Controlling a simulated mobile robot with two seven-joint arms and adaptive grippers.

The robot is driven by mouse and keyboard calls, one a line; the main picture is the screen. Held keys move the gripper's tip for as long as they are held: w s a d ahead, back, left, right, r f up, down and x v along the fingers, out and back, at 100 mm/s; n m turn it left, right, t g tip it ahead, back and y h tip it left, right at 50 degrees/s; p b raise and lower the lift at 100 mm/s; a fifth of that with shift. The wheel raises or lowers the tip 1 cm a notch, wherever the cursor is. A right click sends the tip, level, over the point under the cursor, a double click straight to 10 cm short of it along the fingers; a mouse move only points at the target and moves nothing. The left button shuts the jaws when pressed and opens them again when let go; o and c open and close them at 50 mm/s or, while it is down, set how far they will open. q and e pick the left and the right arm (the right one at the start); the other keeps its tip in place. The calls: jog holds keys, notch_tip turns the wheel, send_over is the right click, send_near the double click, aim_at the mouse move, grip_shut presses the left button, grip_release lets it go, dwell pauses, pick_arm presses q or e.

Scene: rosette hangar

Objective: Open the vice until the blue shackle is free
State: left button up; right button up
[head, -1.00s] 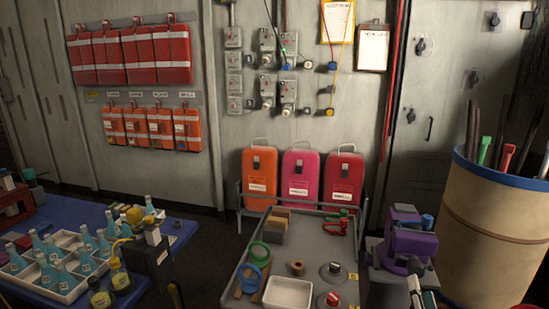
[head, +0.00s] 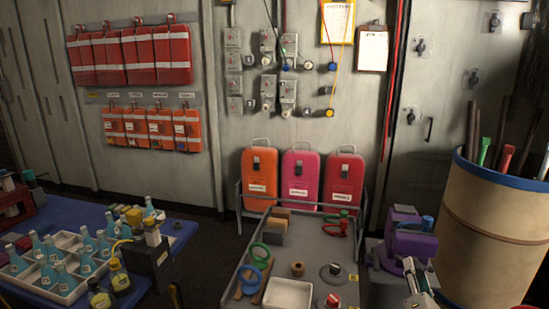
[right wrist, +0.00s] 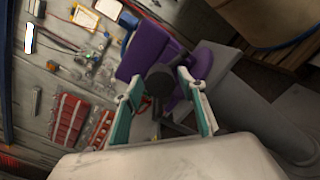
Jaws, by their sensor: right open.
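The purple vice (head: 408,243) stands on a grey stand at the right in the head view, and its purple body fills the upper middle of the right wrist view (right wrist: 150,48). A blue piece (head: 427,221), apparently the shackle, shows at the top of the vice. It also seems to show beside the purple body in the right wrist view (right wrist: 128,20). My right gripper (head: 416,281) is open in front of the vice. In the right wrist view its teal and white fingers (right wrist: 163,98) stand on either side of a dark round hub (right wrist: 160,78); contact is unclear.
A tan bin (head: 490,235) with a blue rim stands close right of the vice. To the left, a grey cart (head: 320,250) holds a white tray (head: 289,293), rings and reels. A blue table (head: 180,237) with several bottles is at far left.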

jog(key=n+p, duration=0.1)
jog(key=n, duration=0.1)
jog(key=n+p, duration=0.1)
jog(key=n, duration=0.1)
jog(key=n+p, duration=0.2)
jog(key=shift+r, duration=0.25)
jog(key=shift+n, duration=0.5)
jog(key=shift+f+n, duration=0.25)
jog(key=shift+n, duration=0.55)
jog(key=n, duration=0.3)
grip_shut()
jog(key=m+b, duration=0.1)
jog(key=m, duration=0.1)
jog(key=shift+f+m, duration=0.1)
jog(key=shift+m, duration=0.5)
